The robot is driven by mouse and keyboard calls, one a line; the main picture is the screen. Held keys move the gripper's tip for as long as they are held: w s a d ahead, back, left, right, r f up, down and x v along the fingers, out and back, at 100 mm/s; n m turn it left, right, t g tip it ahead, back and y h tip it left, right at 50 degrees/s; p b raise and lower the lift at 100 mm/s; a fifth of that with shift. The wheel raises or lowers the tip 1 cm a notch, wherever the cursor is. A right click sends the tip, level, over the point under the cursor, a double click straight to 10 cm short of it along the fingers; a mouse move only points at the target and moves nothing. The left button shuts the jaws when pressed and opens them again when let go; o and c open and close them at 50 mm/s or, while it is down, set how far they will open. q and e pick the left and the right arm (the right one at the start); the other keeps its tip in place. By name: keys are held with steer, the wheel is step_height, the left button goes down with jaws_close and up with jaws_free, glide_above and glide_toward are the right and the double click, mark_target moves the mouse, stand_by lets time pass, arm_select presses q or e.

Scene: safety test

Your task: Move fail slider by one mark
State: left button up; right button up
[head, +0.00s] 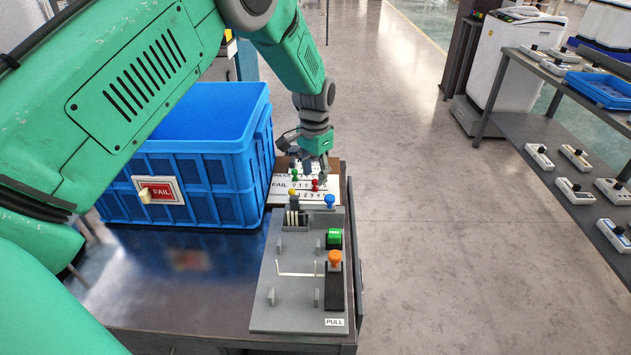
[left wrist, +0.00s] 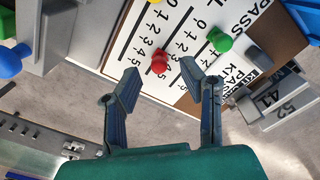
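A white score board (head: 308,196) lies at the far end of the table, with printed number rows and a FAIL label. It also shows in the left wrist view (left wrist: 150,30). A red peg (head: 315,184) stands on it, roughly in line with the FAIL label; the left wrist view shows it too (left wrist: 159,62). A green peg (head: 294,175) stands farther back, near the PASS text in the left wrist view (left wrist: 220,40). My left gripper (left wrist: 162,82) is open, its two fingers apart, with the red peg just beyond the gap between the tips. My right gripper is out of view.
A blue crate (head: 195,165) with a red FAIL sign (head: 160,190) stands left of the board. A grey fixture (head: 290,275) with yellow, blue and orange knobs and a green button lies nearer. Shelves (head: 545,110) with devices stand right, across open floor.

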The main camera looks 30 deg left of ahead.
arm_select(q)
steer(key=shift+f, duration=1.05)
